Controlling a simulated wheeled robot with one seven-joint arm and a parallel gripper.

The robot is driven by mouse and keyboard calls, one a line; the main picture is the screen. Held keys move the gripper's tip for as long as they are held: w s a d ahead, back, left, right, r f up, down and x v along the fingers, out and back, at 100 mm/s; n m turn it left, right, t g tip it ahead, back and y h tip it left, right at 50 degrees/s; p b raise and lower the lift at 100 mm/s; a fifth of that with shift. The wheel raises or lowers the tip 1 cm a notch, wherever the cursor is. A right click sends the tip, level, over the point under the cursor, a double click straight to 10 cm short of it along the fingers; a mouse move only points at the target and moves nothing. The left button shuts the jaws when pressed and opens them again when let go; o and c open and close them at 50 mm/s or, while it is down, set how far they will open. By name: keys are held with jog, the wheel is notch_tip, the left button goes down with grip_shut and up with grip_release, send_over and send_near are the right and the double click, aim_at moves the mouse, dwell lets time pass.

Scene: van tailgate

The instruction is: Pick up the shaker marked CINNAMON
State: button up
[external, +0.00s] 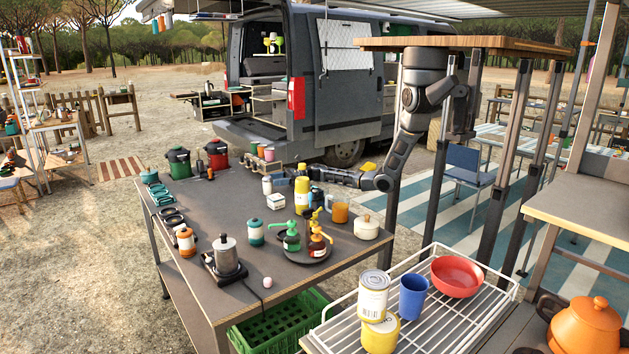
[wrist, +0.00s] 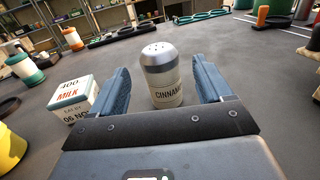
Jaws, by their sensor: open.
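The shaker marked CINNAMON (wrist: 163,88) stands upright on the grey table, with a silver domed, holed top and a pale label. It shows between the two fingers of my gripper (wrist: 159,72) in the wrist view. The fingers are open, one on each side of it, and a gap shows on both sides. In the external view the shaker (external: 267,185) appears small near the table's far part, just left of my gripper (external: 284,180), which reaches in low from the right.
A MILK carton (wrist: 72,99) stands close outside the left finger. A yellow bottle (external: 302,192) stands near my gripper on the camera side. Black pots, a tray of pump bottles (external: 305,255) and a stove pot (external: 226,255) share the table (external: 190,205). Table surface beyond the shaker is clear.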

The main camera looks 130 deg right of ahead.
aim_at(268, 180)
jog(key=x, duration=0.4)
jog(key=shift+w, duration=0.25)
jog(key=c, duration=1.1)
